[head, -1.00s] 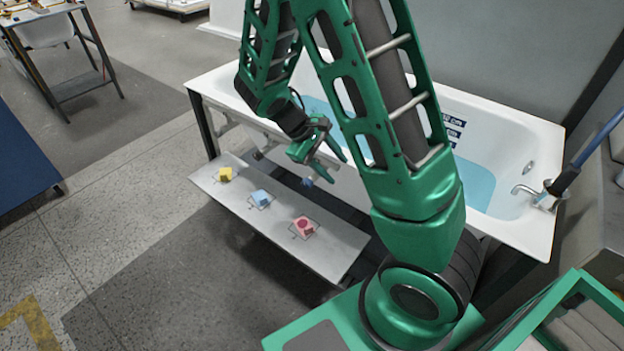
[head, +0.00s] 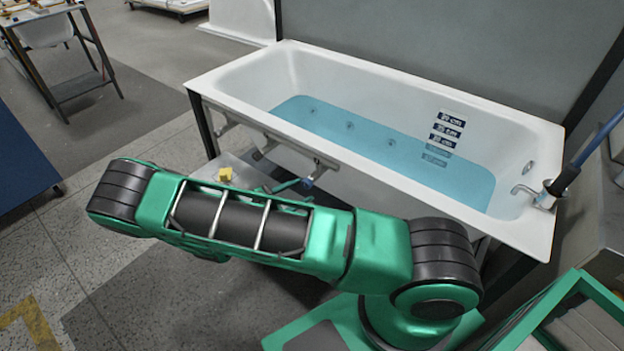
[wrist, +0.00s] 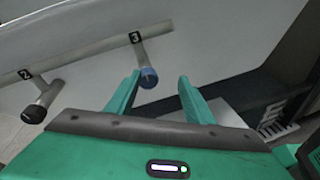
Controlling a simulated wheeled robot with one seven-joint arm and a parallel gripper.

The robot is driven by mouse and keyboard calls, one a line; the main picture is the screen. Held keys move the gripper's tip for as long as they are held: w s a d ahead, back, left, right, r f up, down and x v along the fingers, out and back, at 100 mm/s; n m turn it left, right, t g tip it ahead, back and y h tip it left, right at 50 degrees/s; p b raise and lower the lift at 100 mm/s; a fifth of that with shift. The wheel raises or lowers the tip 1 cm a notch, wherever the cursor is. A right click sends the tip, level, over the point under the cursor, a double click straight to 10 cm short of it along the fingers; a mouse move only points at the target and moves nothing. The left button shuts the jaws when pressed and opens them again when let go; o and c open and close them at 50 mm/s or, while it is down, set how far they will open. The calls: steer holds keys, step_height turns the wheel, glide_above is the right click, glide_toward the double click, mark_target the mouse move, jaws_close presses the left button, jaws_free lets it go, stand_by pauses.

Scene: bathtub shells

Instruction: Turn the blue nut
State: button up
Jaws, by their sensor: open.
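The blue nut (wrist: 149,78) sits on the end of a short pipe stub marked 3, under the side of the white bathtub. It also shows in the head view (head: 308,182) as a small blue spot by the tub's near wall. My gripper (wrist: 160,75) is open. In the wrist view the nut shows between the two green fingertips, closer to the left one, and the jaws are not closed on it. In the head view my arm hides most of the gripper; a thin green finger shows just left of the nut.
A dark nut (wrist: 34,114) ends the stub marked 2, on the same grey pipe (wrist: 100,50). The bathtub (head: 235,90) holds blue water. A yellow block (head: 225,174) rests on the low shelf (head: 205,172), mostly hidden by my arm. A faucet (head: 528,190) is at right.

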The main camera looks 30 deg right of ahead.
mark_target(312, 178)
steer(key=n+t, duration=0.1)
steer(key=a+f+n+t+h, duration=0.1)
steer(key=w+f+n+t, duration=0.1)
steer(key=shift+w+a+n, duration=0.1)
steer(key=shift+a+n, duration=0.15)
steer(key=shift+n, duration=0.05)
steer(key=x, duration=1)
steer(key=shift+w+d+r, duration=0.15)
steer(key=shift+d+r, duration=0.05)
steer(key=shift+d, duration=0.15)
steer(key=shift+a, duration=0.1)
steer(key=c, duration=1)
